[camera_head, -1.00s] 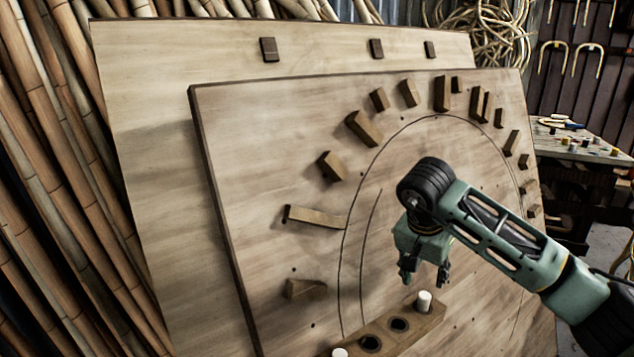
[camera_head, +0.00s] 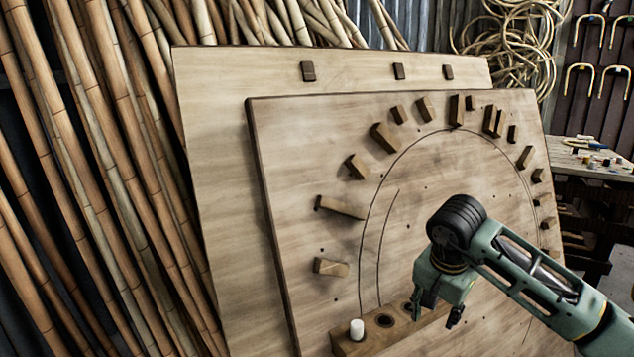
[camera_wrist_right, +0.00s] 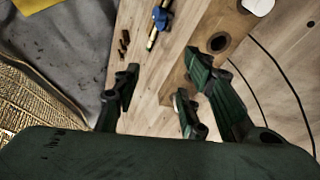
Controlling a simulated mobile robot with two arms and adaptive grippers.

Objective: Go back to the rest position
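My right gripper (camera_head: 437,310) hangs fingers-down in front of the drilled bending board (camera_head: 300,135), near a wooden peg holder (camera_head: 360,346). In the wrist view my right gripper (camera_wrist_right: 158,95) has its fingers spread, with nothing clear between them. The holder also shows in the wrist view (camera_wrist_right: 188,72). A white peg (camera_head: 357,330) stands at the holder's left end, with dark holes beside it. The holder's right end is hidden behind my gripper in the head view. My left gripper is not in view.
Several wooden blocks (camera_head: 381,138) ring the curved line on the board. A larger panel (camera_head: 215,150) stands behind it. Bamboo poles (camera_head: 105,190) lean at the left. A workbench (camera_head: 590,168) with small items stands at the right, below hung rattan hoops (camera_head: 579,80).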

